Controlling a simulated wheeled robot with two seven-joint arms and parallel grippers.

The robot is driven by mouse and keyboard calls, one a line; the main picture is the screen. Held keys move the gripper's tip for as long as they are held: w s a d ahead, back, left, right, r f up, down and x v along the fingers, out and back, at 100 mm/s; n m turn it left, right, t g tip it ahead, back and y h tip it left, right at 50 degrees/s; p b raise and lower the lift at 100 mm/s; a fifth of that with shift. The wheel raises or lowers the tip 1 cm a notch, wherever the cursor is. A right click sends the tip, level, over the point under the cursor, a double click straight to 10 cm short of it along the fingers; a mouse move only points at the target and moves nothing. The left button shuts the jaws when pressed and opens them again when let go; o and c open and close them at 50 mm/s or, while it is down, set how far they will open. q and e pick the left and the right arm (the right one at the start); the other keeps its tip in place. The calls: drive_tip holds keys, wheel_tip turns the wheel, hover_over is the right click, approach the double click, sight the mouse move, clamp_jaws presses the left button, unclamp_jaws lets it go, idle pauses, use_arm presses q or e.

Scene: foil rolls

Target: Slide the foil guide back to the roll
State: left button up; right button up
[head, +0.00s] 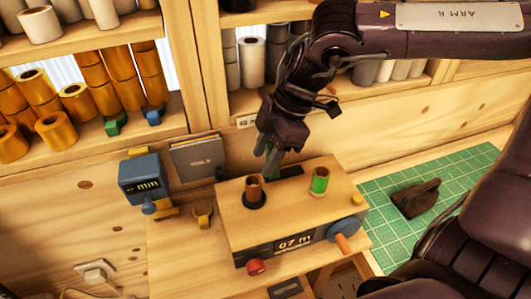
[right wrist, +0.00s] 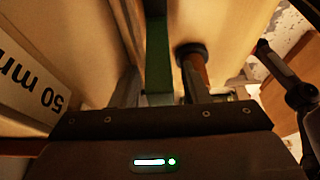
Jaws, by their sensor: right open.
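A green upright piece that looks like the foil guide (head: 271,163) stands at the back of a wooden box (head: 235,220), by a dark slot (head: 288,171). A brown roll (head: 254,189) stands on the box just in front of it. A roll with a green band (head: 319,181) stands to the right. My right gripper (head: 268,148) points down at the green piece. In the right wrist view, the green piece (right wrist: 158,62) lies between the open fingers, and the brown roll (right wrist: 194,68) is close beside the right finger. I cannot tell whether a finger touches either. My left gripper is out of view.
The box has a "07 m" display (head: 294,243), a crank (head: 344,233) and a red knob (head: 255,266). A blue device (head: 143,178) stands to its left. A dark tool (head: 416,198) lies on a green mat (head: 376,201). Shelves with rolls stand behind.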

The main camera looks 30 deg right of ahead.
drive_tip(key=b+v, duration=0.1)
drive_tip(key=v, duration=0.6)
drive_tip(key=shift+r+b, duration=0.35)
drive_tip(key=shift+f, duration=0.1)
